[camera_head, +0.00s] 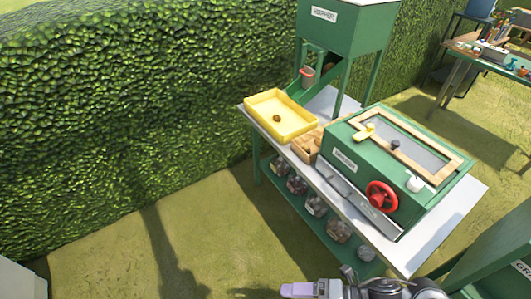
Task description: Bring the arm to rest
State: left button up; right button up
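One gripper (298,290) of mine shows at the bottom edge, on an arm that comes in from the right, so I take it as my right one. It points left, with a pale purple tip, and is partly cut off by the frame. Whether its fingers are open or shut cannot be told, and I see nothing clearly held in it. It appears in front of the near end of the workbench (453,217). My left gripper is not in view.
On the bench are a yellow tray (262,109) with a small brown item, a wooden box (300,148) and a green machine (350,178) with a red handwheel (381,197). A green hopper (340,32) stands behind. Jars (316,206) line the lower shelf.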

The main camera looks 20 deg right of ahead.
jog(key=w+d+f+m+t+h, duration=0.15)
jog(key=w+m+t+h, duration=0.55)
jog(key=m, duration=0.8)
jog(key=s+d+f+m+g+h, duration=0.6)
jog(key=s+f+m+g, duration=0.1)
jog(key=s+m+g, duration=0.35)
notch_tip(320, 180, up, 35)
jog(key=p, duration=3.5)
jog(key=shift+d+n, duration=0.1)
jog(key=shift+n, duration=0.15)
